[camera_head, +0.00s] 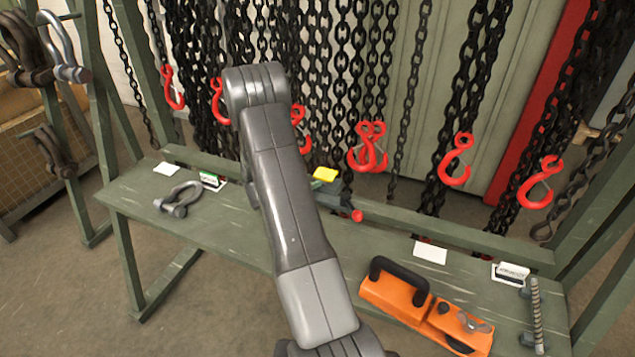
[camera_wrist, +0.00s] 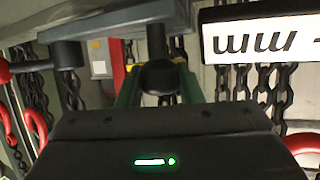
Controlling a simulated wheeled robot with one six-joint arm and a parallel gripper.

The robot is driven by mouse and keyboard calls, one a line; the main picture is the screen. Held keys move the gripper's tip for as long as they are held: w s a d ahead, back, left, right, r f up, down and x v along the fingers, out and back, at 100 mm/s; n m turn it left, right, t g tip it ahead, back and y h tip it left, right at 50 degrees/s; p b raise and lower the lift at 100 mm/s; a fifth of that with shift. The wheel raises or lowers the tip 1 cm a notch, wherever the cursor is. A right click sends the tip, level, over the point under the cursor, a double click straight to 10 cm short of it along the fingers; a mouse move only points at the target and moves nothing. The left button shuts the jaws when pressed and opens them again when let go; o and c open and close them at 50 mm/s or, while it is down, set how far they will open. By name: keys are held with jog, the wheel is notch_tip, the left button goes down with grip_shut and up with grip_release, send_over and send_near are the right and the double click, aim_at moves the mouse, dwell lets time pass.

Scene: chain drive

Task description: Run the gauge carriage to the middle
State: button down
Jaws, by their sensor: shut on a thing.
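My gripper (camera_wrist: 160,88) shows in the wrist view, its fingers closed around a dark rounded knob (camera_wrist: 160,76). A grey bar (camera_wrist: 110,22) crosses above it, and a white plate with black marks (camera_wrist: 262,38) stands at the upper right. I cannot tell for sure which of these parts belong to the gauge carriage. In the head view my arm covers the middle of the bench and hides my gripper. A dark grey and green device (camera_head: 328,184) with a yellow top and a red end shows just right of my arm.
Black chains with red hooks (camera_head: 370,148) hang behind the green bench (camera_head: 225,232). A shackle (camera_head: 180,200) lies at left.

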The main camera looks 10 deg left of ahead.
jog(key=c, duration=1.3)
grip_release()
jog(key=b+v, duration=0.1)
jog(key=v, duration=1.2)
jog(key=shift+s+a+r, duration=0.1)
jog(key=shift+s+a, duration=0.15)
jog(key=shift+a, duration=0.05)
jog(key=p+x, duration=0.1)
jog(key=x, duration=1.3)
jog(key=shift+s+d+r, duration=0.1)
jog(key=shift+d, duration=0.15)
jog(key=shift+s+r, duration=0.1)
